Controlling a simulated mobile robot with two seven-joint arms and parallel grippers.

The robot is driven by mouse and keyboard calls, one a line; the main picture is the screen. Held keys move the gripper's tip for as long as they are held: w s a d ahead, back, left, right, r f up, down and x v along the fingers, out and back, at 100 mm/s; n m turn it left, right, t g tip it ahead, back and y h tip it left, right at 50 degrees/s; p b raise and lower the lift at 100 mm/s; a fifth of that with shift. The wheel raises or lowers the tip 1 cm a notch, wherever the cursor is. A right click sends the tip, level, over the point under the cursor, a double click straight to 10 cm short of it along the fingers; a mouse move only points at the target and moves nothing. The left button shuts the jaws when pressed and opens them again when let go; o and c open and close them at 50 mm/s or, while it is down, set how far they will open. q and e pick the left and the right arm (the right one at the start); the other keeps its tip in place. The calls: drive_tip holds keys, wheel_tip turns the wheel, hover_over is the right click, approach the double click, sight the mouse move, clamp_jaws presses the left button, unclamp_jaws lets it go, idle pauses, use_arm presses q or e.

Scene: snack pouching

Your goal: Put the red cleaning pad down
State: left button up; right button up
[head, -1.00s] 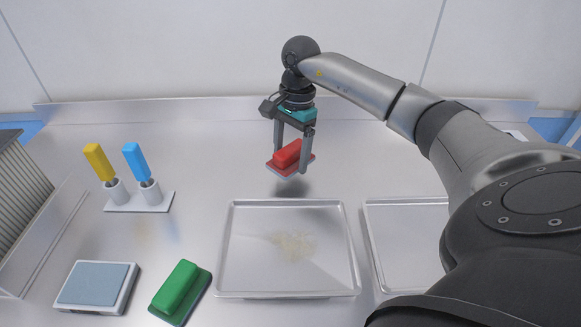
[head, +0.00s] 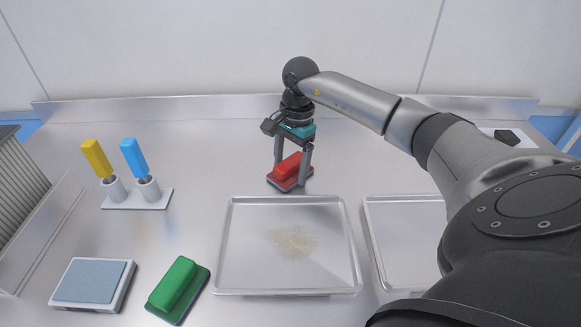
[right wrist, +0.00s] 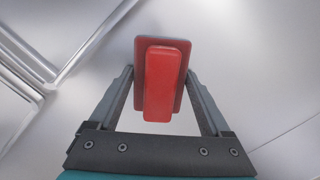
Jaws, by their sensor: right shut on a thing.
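The red cleaning pad (head: 288,171) is a red block handle on a flat red base, behind the near-centre tray in the head view. It also shows between the fingers in the right wrist view (right wrist: 163,85). My right gripper (head: 291,178) points down and is shut on the pad, one finger on each side. The pad looks level and at or very close to the steel table (head: 215,165); I cannot tell whether it touches. My left gripper is not in view.
A metal tray (head: 288,292) with a pale smear stands just in front of the pad. Another tray (head: 400,199) lies to its right. A green pad (head: 177,288), a scale (head: 93,282) and a holder (head: 137,199) with yellow and blue tools stand left. Table around the red pad is clear.

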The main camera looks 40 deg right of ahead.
sight(295, 158)
drive_tip(key=o, duration=0.9)
drive_tip(key=shift+s+a+f, duration=0.1)
drive_tip(key=shift+s+f, duration=0.05)
drive_tip(key=shift+f, duration=0.4)
drive_tip(key=shift+c, duration=0.2)
drive_tip(key=shift+o, duration=0.7)
drive_tip(key=shift+f, duration=0.1)
drive_tip(key=shift+r+p, duration=0.35)
drive_tip(key=r, duration=0.4)
drive_tip(key=d+r+p, duration=0.1)
drive_tip(key=r, duration=0.2)
drive_tip(key=r+p, duration=0.1)
drive_tip(key=r, duration=0.3)
drive_tip(key=shift+w+d+r, duration=0.25)
drive_tip(key=shift+r, duration=0.05)
drive_tip(key=shift+d+r, duration=0.1)
drive_tip(key=shift+r, duration=0.5)
